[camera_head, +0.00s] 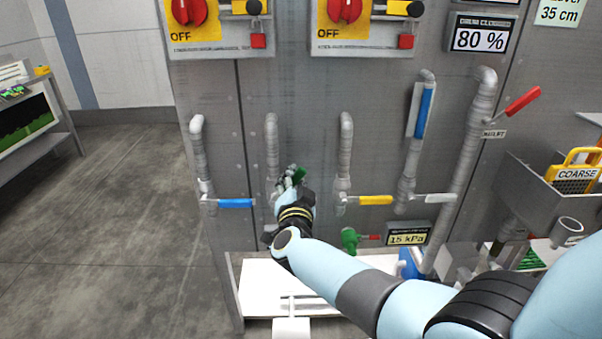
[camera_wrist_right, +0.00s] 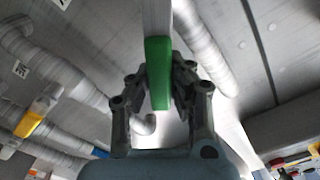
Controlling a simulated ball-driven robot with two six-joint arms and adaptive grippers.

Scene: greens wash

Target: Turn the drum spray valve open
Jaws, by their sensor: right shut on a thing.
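A row of grey pipes with coloured valve levers runs along the metal panel. My right gripper (camera_head: 290,180) is at the second pipe from the left (camera_head: 272,140), shut on a green lever (camera_head: 299,175). In the right wrist view the green lever (camera_wrist_right: 158,72) sits between the two fingers of the gripper (camera_wrist_right: 160,88). Which lever is the drum spray valve I cannot read. The lever's pivot is hidden behind my gripper in the head view. My left gripper is not in view.
A blue lever (camera_head: 236,203) points right on the pipe to the left. A yellow lever (camera_head: 375,200), a white lever (camera_head: 434,198) and an upright blue lever (camera_head: 425,113) are to the right. A red lever (camera_head: 522,101) sticks out further right. A white tray (camera_head: 250,285) lies below.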

